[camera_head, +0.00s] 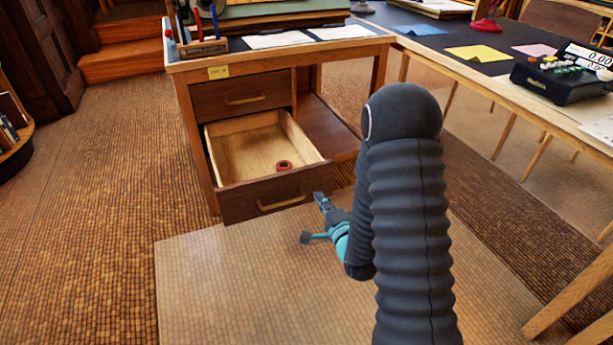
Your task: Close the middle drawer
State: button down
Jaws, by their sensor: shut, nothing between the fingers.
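The desk's open drawer (262,195) is pulled well out below a closed upper drawer (235,96). Its dark wooden front has a pale bar handle, and its light wooden tray is in plain view. A small red round object (284,165) lies inside near the front right. Anything below the open drawer is hidden by its front. My gripper (320,197) is shut and empty. It is close to the right end of the drawer front, to the right of the handle; I cannot tell whether it touches.
The wooden desk (185,85) carries a pen holder (203,46) and papers. A long table (455,62) at the right holds a dark device with a display (568,75). Open floor (110,190) lies left of the desk. My dark arm covers part of the right side.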

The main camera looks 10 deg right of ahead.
aim_at(304, 171)
jog(key=p+x, duration=0.1)
jog(key=x, duration=0.9)
jog(key=shift+w, duration=0.15)
